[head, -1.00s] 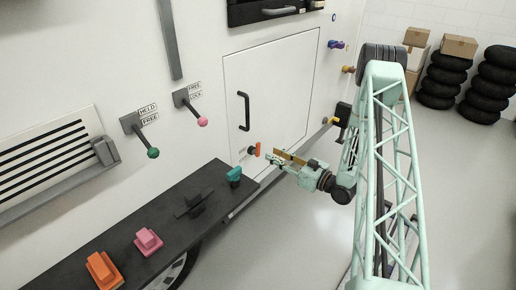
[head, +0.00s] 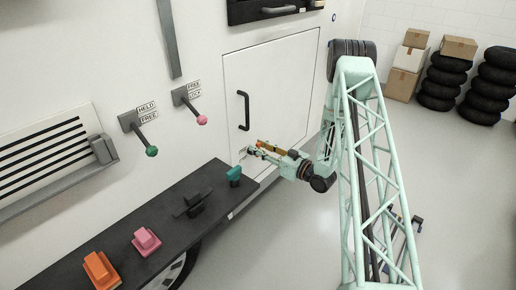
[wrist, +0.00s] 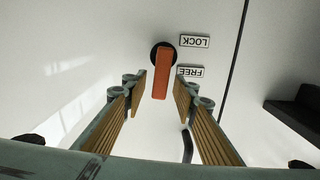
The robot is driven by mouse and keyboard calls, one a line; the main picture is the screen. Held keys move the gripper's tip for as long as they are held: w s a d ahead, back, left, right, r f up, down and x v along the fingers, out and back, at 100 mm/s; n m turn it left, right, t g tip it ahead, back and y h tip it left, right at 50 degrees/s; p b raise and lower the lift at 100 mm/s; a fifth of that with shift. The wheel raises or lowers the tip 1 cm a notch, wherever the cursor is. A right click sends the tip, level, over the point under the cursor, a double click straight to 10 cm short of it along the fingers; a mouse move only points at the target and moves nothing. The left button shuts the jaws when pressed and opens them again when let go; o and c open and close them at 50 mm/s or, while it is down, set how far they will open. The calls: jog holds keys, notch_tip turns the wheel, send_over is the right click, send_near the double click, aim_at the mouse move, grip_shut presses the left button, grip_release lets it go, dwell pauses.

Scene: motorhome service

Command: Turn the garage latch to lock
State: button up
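The garage latch is an orange lever (wrist: 161,82) on a round black base on the white garage door, at the upper middle of the wrist view. It points down in that picture. Upside-down LOCK (wrist: 194,41) and FREE (wrist: 190,71) labels sit to its right, FREE beside the lever. My gripper (wrist: 161,90) is open, with one wood-coloured finger on each side of the lever's free end and gaps visible. In the head view my gripper (head: 257,149) is at the lower left of the door and mostly hides the latch.
The garage door (head: 280,85) has a black handle (head: 244,111) above the latch. Two levers (head: 201,119) stick out of the wall.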

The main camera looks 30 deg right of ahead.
jog(key=shift+w+a, duration=0.1)
jog(key=shift+w, duration=0.05)
jog(key=shift+c, duration=0.4)
jog(key=c, duration=0.8)
